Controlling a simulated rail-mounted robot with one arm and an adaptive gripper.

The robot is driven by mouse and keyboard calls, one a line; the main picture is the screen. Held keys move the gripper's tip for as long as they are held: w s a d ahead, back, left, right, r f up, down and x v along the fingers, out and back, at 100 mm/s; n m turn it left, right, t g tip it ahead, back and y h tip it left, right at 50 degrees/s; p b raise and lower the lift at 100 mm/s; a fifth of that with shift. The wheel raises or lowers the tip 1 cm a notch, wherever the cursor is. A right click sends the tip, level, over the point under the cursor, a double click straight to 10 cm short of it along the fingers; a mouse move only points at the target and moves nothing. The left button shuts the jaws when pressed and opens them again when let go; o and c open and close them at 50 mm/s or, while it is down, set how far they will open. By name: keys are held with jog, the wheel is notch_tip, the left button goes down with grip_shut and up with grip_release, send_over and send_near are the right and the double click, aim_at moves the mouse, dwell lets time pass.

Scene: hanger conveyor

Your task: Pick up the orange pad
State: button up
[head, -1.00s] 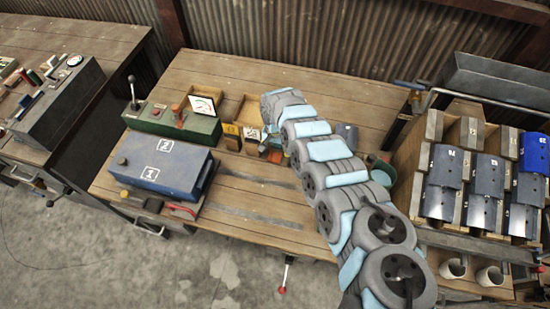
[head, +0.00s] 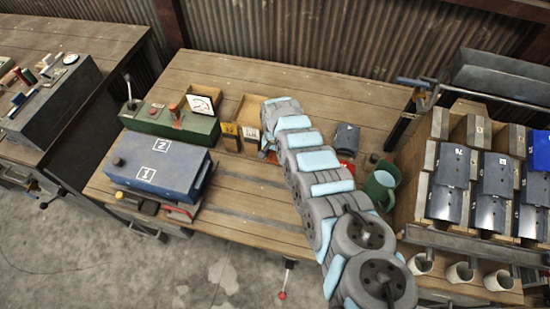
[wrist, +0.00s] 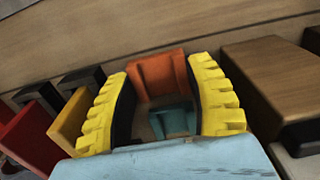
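The orange pad (wrist: 160,76) stands upright between the two yellow, ribbed fingers of my gripper (wrist: 164,70) in the wrist view. The fingers are spread, one on each side of it. The right finger looks very close to the pad; I cannot tell if it touches. A small dark gap shows at the left finger. A teal piece (wrist: 172,119) shows lower down between the fingers. In the head view my arm hides the pad and most of my gripper.
In the wrist view a yellow block (wrist: 70,121) and a red block (wrist: 32,135) stand left, and a brown wooden block (wrist: 268,78) right.

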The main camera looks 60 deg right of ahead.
jog(key=shift+c, duration=1.3)
